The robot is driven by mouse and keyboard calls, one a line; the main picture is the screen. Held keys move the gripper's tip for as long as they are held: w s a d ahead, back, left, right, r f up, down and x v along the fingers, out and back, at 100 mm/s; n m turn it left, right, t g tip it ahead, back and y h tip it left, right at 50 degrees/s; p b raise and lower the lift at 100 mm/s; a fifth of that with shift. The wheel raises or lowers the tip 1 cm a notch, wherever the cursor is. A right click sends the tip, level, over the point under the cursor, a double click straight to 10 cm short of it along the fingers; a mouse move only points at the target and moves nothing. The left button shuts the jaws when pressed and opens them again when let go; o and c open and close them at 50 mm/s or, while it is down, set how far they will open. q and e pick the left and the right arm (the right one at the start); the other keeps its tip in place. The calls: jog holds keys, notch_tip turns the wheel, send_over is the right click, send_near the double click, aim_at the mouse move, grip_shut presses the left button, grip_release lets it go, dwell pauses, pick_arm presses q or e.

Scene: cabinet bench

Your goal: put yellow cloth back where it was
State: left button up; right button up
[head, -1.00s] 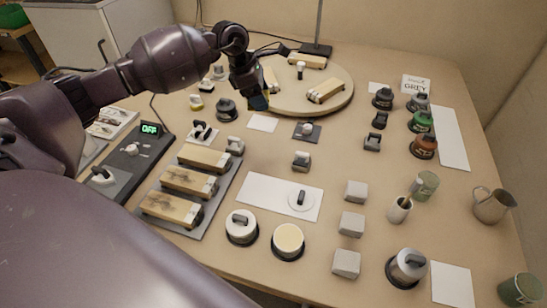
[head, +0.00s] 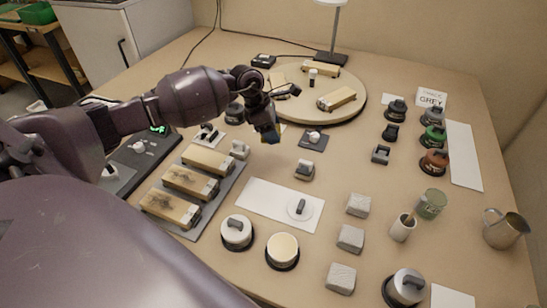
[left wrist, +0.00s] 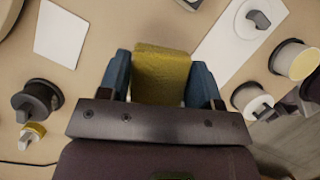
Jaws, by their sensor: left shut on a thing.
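The yellow cloth (left wrist: 161,76) is a folded yellow piece between the two blue fingertips of my left gripper in the left wrist view. My left gripper (head: 271,136) is shut on it and points down above the middle of the bench. In the head view the cloth is mostly hidden behind the gripper. My right gripper is not in view.
A round board (head: 350,108) with wooden blocks lies behind the gripper. A grey rack (head: 222,192) of wooden blocks is at front left. A white strip (head: 262,200) with a lidded disc lies in front. Grey blocks (head: 350,238) and pots stand at right.

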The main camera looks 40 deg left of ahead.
pick_arm(q)
send_over(277, 164)
jog(key=a, duration=0.1)
jog(key=f, duration=0.6)
jog(key=shift+s+f+b, duration=0.15)
jog(key=shift+s+b, duration=0.25)
jog(key=shift+f+b, duration=0.4)
jog(key=shift+f, duration=2.05)
jog(key=o, duration=1)
jog(key=shift+c, duration=0.2)
